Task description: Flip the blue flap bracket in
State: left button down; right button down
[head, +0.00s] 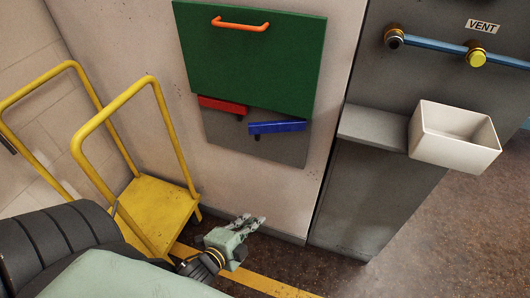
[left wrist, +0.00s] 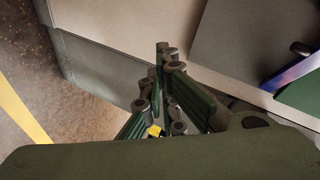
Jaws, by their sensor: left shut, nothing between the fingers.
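The blue flap bracket (head: 277,127) juts out from the grey panel below the green board, right of the red bracket (head: 222,105). In the left wrist view the blue bracket (left wrist: 291,73) shows at the right edge, partly cut off. My left gripper (head: 254,222) is low in front of the wall, below the blue bracket and well apart from it. Its fingers are closed together with nothing between them, as the left wrist view also shows (left wrist: 162,50). My right gripper is not in view.
The green board (head: 255,65) with an orange handle (head: 240,24) hangs above the brackets. A yellow step with rails (head: 155,208) stands at left. A white bin (head: 455,137) and a grey cabinet (head: 375,195) are at right. The wall between gripper and brackets is clear.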

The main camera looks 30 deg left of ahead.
pick_arm(q)
notch_tip(320, 180, up, 18)
jog(key=w+f+m+t, duration=0.1)
jog(key=w+m+t, duration=0.1)
jog(key=m+t, duration=0.25)
jog(key=p, duration=0.2)
send_near(277, 130)
jog(key=shift+w+f, duration=1.4)
jog(key=shift+w, duration=0.4)
jog(key=shift+g+h, duration=0.25)
jog(key=shift+h, duration=0.05)
jog(key=shift+a+m, duration=0.1)
jog(key=shift+m, duration=0.15)
